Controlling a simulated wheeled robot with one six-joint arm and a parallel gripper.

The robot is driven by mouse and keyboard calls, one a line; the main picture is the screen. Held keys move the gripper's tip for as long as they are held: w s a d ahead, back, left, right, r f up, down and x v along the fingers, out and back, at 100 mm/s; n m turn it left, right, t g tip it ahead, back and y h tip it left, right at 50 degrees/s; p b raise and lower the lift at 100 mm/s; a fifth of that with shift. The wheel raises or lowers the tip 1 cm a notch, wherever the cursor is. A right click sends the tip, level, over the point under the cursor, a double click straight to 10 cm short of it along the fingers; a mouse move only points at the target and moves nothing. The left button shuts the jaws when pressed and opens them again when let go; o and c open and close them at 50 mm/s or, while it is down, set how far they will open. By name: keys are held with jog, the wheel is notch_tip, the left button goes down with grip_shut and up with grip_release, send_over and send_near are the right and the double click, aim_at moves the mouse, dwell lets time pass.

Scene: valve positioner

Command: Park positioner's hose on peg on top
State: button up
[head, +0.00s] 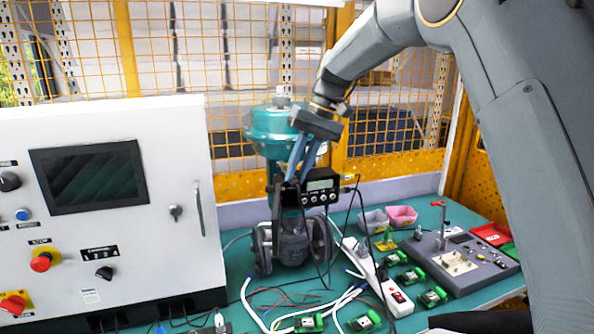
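The valve assembly stands on the green bench, with a teal actuator (272,128) on top and a dark grey body (291,243) below. The positioner (320,187), a black box with a small display and buttons, is on its right side. My gripper (297,179) reaches down from the upper right, in front of the actuator. Its two blue fingers point down just left of the positioner, close to a dark part there. I cannot tell whether they hold anything. A thin black line (358,205) loops at the positioner's right side; I cannot tell if it is the hose. The peg cannot be made out.
A white control cabinet (120,240) stands close on the left. A white power strip (392,293), loose cables and several green modules (432,297) cover the bench front. Grey and pink bins (401,216) and a grey test panel (462,262) are right. A yellow mesh fence stands behind.

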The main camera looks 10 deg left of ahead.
grip_shut()
jog(key=shift+s+d, duration=0.25)
jog(key=shift+s, duration=0.25)
jog(key=shift+s+d, duration=0.2)
jog(key=shift+s, duration=0.3)
dwell(0.8)
jog(key=s, duration=0.1)
jog(key=s+d, duration=0.1)
jog(key=s, duration=0.1)
jog(key=shift+s+d, duration=0.25)
jog(key=shift+d, duration=0.1)
dwell(0.3)
